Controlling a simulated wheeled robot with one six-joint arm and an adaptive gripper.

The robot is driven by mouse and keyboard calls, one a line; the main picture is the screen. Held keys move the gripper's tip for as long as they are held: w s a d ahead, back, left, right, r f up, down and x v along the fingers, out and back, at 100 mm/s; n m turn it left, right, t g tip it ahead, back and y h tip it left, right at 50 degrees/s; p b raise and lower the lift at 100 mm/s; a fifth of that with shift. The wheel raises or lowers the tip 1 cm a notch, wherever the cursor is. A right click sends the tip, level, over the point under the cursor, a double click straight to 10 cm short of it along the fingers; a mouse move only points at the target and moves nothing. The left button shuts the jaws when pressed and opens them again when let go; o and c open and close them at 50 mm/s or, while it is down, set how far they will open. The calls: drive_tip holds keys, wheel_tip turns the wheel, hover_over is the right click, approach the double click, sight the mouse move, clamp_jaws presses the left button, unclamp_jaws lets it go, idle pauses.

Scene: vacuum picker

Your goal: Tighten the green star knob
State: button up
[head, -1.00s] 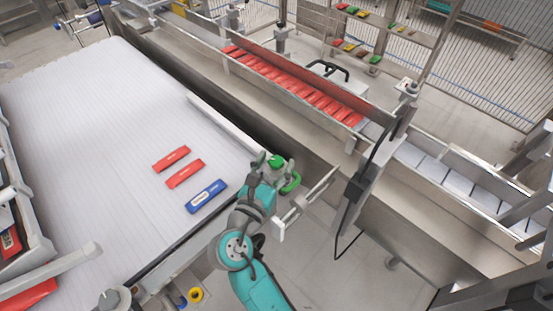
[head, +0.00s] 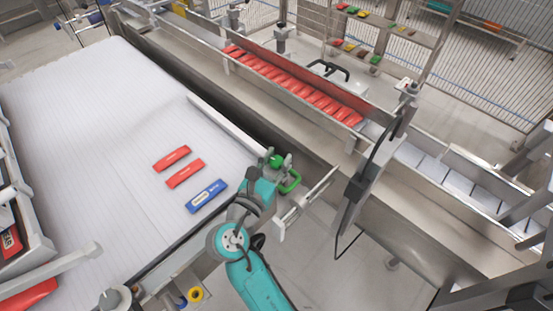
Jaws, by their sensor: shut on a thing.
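The green star knob (head: 276,161) sits on a grey bracket at the near end of the guide rail, beside the right edge of the white belt. It is small in the head view and its lobes cannot be made out. My gripper (head: 275,172) is at the knob, at the end of my teal arm, and is shut on it. My wrist hides most of the fingers, so the exact grip does not show. A green curved handle (head: 291,182) is just below and right of the knob.
Two red packs (head: 171,158) and a blue pack (head: 206,196) lie on the white belt (head: 90,120), left of my gripper. The guide rail (head: 225,123) runs up-left from the knob. A metal bracket (head: 305,205) stands close on the right. A channel of red packs (head: 300,88) lies beyond.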

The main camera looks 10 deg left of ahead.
drive_tip(key=shift+m+g+h, duration=1.5)
drive_tip(key=shift+m+h, duration=0.4)
drive_tip(key=shift+h, duration=0.7)
drive_tip(key=o, duration=1.2)
drive_tip(key=v, duration=1.2)
